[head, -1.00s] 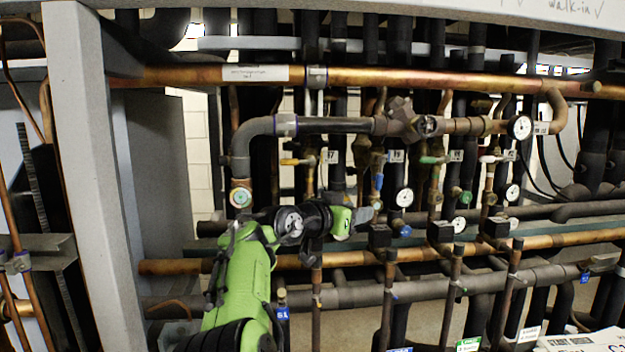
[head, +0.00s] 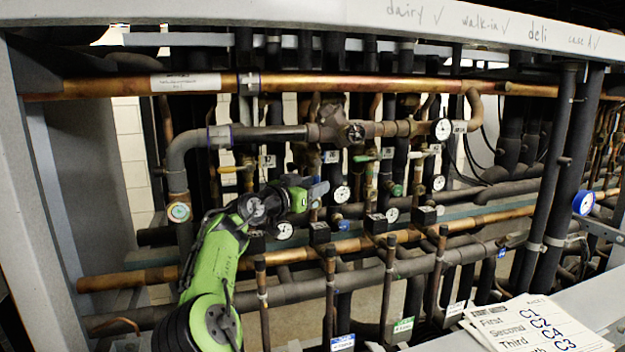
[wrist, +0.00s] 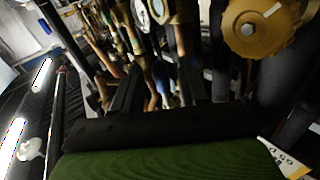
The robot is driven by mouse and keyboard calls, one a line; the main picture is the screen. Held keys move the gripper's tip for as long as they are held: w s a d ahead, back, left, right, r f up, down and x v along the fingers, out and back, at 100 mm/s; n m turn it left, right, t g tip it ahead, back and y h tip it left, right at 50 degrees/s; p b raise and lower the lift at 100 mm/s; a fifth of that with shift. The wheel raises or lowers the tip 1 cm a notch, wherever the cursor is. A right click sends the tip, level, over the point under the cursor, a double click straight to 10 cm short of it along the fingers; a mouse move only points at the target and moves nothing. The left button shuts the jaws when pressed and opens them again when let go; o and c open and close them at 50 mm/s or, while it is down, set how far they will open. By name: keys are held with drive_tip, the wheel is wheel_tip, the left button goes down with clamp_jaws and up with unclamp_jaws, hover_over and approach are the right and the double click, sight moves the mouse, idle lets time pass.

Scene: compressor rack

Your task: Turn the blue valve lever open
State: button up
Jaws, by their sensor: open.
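In the head view my gripper (head: 318,190) is at the end of the green arm, in front of the row of small levered valves below the upper pipes. The blue valve lever is not clearly seen there; my gripper appears to cover its place. In the wrist view a blue piece that looks like the lever (wrist: 163,85) shows between the two dark fingers of my gripper (wrist: 173,95), beyond their tips, among brass fittings. I see no contact. The fingers stand apart with nothing held.
A yellow lever (head: 230,168) is left of my gripper; green (head: 364,158) and white (head: 421,155) levers are to the right. Gauges (head: 342,193) and dark vertical pipes crowd the area. Papers (head: 535,325) lie front right.

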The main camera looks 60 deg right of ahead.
drive_tip(key=shift+w+a, duration=0.1)
drive_tip(key=shift+w, duration=0.05)
clamp_jaws()
